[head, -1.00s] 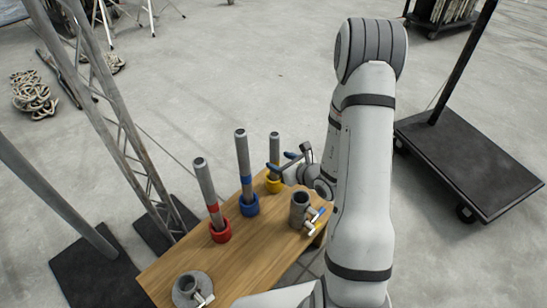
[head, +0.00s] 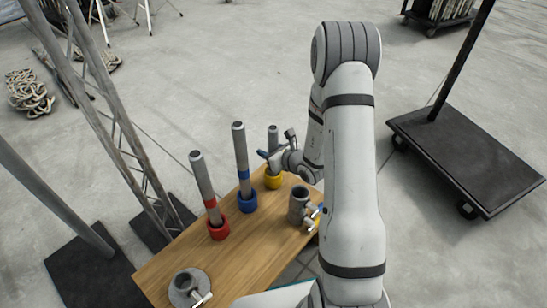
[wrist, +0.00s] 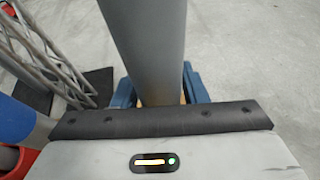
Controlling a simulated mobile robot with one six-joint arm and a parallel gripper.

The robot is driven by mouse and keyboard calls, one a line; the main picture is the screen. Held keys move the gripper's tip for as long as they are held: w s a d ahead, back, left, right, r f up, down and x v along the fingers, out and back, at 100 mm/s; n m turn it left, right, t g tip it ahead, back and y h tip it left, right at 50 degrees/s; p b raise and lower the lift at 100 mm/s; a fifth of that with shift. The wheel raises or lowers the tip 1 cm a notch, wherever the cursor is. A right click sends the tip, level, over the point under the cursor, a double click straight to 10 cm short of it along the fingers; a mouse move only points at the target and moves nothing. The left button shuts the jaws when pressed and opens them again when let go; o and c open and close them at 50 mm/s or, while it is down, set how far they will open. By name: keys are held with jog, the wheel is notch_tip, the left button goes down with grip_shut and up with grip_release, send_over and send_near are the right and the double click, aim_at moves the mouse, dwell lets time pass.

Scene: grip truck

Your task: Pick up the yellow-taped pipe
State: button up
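The yellow-taped pipe (head: 273,134) stands upright in the yellow ring holder (head: 273,182) at the far end of the wooden table. My gripper (head: 270,156) is at the pipe, a little above the holder. In the wrist view the grey pipe (wrist: 150,45) passes between the blue fingertips (wrist: 160,92), one on each side. A thin yellow sliver shows beside the pipe near the right finger, so the fingers look open around it. The pipe's lower end and most of its tape are hidden by my gripper and the holder.
A blue-taped pipe (head: 240,150) in a blue holder and a red-taped pipe (head: 203,180) in a red holder stand to the left. A grey clamp socket (head: 298,205) is near the table's right edge, and a round flanged base (head: 187,288) at its near end. Truss stands left.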

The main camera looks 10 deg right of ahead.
jog(key=c, duration=0.8)
jog(key=shift+r, duration=0.1)
